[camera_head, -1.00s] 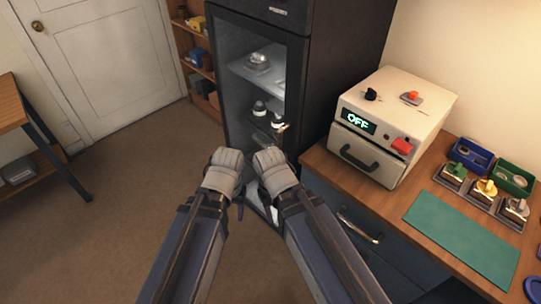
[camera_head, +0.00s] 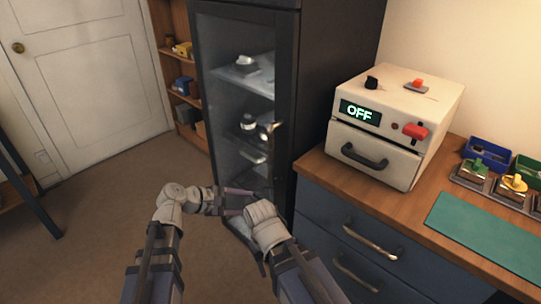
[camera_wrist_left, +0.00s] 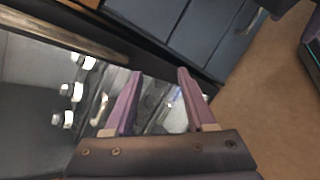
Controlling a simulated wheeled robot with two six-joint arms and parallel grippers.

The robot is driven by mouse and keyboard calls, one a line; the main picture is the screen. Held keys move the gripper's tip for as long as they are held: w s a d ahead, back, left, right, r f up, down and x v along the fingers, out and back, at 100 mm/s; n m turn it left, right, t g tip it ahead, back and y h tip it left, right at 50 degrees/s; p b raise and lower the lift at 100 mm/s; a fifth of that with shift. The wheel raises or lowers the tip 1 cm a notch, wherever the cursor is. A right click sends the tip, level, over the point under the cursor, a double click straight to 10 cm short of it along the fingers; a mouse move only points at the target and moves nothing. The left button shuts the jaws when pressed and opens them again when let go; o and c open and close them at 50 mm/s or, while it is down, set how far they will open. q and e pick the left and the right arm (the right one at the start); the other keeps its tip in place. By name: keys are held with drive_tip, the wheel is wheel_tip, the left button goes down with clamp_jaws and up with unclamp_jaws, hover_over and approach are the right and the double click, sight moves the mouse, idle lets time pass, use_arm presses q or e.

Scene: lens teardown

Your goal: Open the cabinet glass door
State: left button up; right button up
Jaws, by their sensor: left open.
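The dark cabinet has a tall glass door (camera_head: 222,105) that looks closed in its black frame. A small handle-like piece (camera_head: 276,140) shows by the door's right edge in the head view. My left gripper (camera_head: 238,192) is in front of the lower part of the door, pointing right. In the left wrist view its purple fingers (camera_wrist_left: 160,95) are apart, with nothing held between them; the glass and dark frame lie behind them. Whether they touch the door cannot be told. My right arm's wrist (camera_head: 265,226) is just right of the left gripper; its fingers are not clear.
White-topped items (camera_head: 247,64) stand on shelves behind the glass. To the right is a wooden counter (camera_head: 320,172) over blue drawers (camera_head: 335,210), with a white machine (camera_head: 395,115) reading OFF. A wooden shelf unit (camera_head: 181,60) stands left of the cabinet.

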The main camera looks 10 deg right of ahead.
use_arm(q)
drive_tip(key=w+d+r+n+t+h, duration=0.2)
drive_tip(key=w+r+n+t+h, duration=0.25)
drive_tip(key=r+n, duration=0.65)
drive_tip(key=x, duration=0.8)
drive_tip(key=shift+w+r+m+g+h, duration=0.2)
drive_tip(key=shift+r+m+g+h, duration=0.15)
drive_tip(key=shift+r+m, duration=0.1)
clamp_jaws()
idle(0.5)
